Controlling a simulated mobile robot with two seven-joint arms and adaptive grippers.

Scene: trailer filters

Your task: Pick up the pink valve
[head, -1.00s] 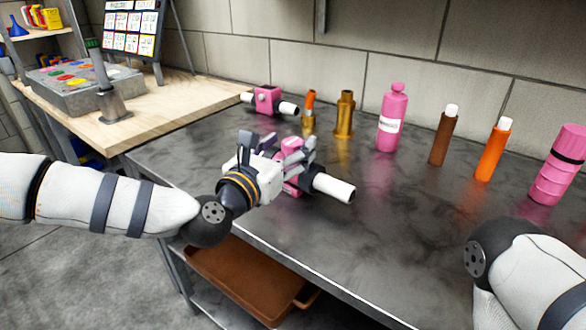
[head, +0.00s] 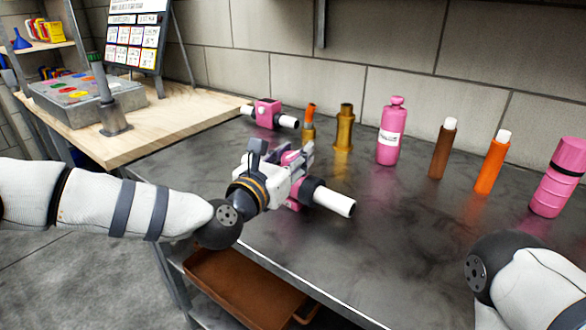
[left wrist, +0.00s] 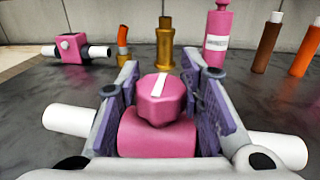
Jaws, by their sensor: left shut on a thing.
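A pink valve with white pipe ends (head: 333,200) is in my left gripper (head: 300,162) near the front edge of the dark table. In the left wrist view the valve's pink knob (left wrist: 160,99) with a white mark sits between the two purple-padded fingers, above its pink body. My left gripper is shut on this valve. I cannot tell whether the valve is clear of the tabletop. A second pink valve (head: 267,113) stands at the back left of the table; it also shows in the left wrist view (left wrist: 71,47). My right gripper is out of view; only part of that arm shows.
On the dark table (head: 400,260) stand a brass fitting (head: 344,128), a pink bottle (head: 390,135), a brown cylinder (head: 442,150), an orange cylinder (head: 490,165) and a pink cylinder (head: 558,180). A wooden bench (head: 180,115) adjoins at left. The table's middle is clear.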

